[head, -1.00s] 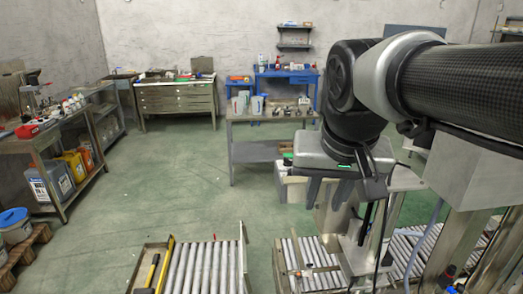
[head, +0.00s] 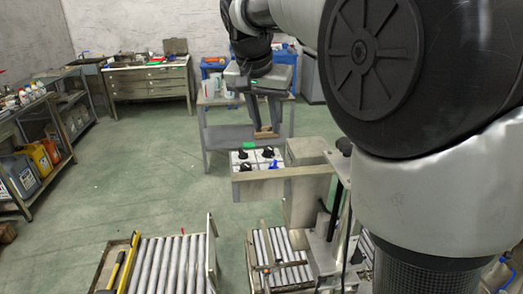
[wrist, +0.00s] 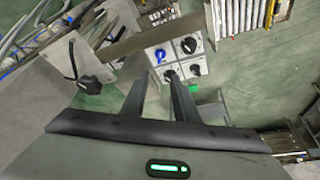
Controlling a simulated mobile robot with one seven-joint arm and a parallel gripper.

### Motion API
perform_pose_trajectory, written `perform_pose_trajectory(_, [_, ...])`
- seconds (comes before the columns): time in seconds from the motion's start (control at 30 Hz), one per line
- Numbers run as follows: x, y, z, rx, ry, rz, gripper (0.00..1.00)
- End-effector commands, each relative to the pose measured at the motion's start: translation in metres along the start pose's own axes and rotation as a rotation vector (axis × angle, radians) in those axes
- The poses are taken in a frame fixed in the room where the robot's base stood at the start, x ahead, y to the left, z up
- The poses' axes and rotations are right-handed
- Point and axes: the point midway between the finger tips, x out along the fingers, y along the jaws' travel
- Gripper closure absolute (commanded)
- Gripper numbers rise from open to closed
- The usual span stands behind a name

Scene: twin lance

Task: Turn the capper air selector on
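A white control panel (head: 257,159) carries several rotary selectors. Black knobs (head: 268,152) and one blue knob (head: 274,165) show on it. In the wrist view the panel (wrist: 176,58) shows the blue knob (wrist: 160,54) at upper left and a large black knob (wrist: 189,45) at upper right. The labels are too small to read, so I cannot tell which is the capper air selector. My gripper (wrist: 159,75) is open, its fingers pointing toward the panel; contact is not clear.
A metal bar (head: 285,173) runs along the panel's near side. A metal bracket with a black lever (wrist: 90,84) is left of my gripper in the wrist view. Roller conveyors (head: 170,262) lie in front. The green floor at left is open.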

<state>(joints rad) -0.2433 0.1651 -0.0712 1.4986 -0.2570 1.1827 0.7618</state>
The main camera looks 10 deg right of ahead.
Motion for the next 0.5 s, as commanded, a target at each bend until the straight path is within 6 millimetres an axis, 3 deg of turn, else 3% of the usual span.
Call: perform_pose_trajectory(0.5, [0.113, 0.001, 0.001, -0.001, -0.004, 0.003, 0.73])
